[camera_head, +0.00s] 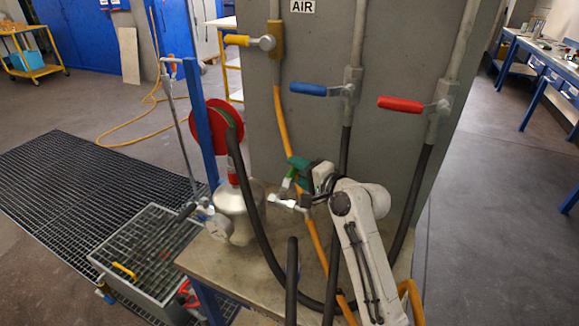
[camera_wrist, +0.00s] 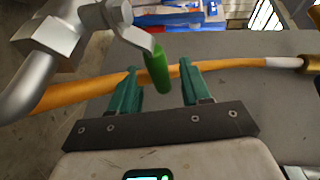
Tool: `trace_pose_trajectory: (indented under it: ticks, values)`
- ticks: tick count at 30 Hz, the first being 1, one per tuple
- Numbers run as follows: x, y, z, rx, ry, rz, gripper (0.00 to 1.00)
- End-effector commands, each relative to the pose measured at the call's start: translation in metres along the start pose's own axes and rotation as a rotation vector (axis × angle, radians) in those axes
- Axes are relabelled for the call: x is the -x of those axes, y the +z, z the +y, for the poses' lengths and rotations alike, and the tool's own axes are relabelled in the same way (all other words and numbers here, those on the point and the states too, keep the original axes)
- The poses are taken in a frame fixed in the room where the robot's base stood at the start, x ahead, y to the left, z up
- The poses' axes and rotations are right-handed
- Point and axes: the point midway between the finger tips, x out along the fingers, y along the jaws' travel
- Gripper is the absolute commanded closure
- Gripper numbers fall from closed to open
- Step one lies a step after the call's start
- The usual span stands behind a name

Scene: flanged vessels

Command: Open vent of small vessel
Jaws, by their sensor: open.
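A small silver vessel (camera_head: 238,215) with a red band at its neck stands on the bench, partly hidden by a black hose. A valve with a short green lever (camera_wrist: 160,70) sticks out at its right in the head view. My gripper (camera_head: 294,173) is beside this valve, to the right of the vessel. In the wrist view my gripper (camera_wrist: 158,80) is open, with its two green fingers on either side of the green lever. The lever hangs between them, nearer the left finger, with gaps visible; I cannot tell its exact depth. A metal pipe and valve body (camera_wrist: 65,35) lie at upper left.
A grey panel (camera_head: 310,120) behind carries yellow (camera_head: 238,40), blue (camera_head: 308,89) and red (camera_head: 400,104) valve levers. Black hoses and an orange hose (camera_head: 283,120) hang close around my arm. A red reel-like disc (camera_head: 222,125) and blue post stand left.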

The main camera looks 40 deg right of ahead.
Motion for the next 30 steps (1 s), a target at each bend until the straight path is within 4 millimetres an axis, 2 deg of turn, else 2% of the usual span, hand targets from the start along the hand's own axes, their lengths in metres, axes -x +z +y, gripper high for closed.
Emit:
trace_pose_trajectory:
  ticks: [3,7,18,30]
  values:
    - [-0.018,0.000,-0.001,0.001,0.001,-0.001,0.53]
    - [-0.029,0.000,0.000,0.000,0.001,0.000,0.53]
    - [-0.034,0.000,0.000,0.000,0.000,0.001,0.53]
    - [-0.034,0.000,0.000,0.000,0.001,0.001,0.90]
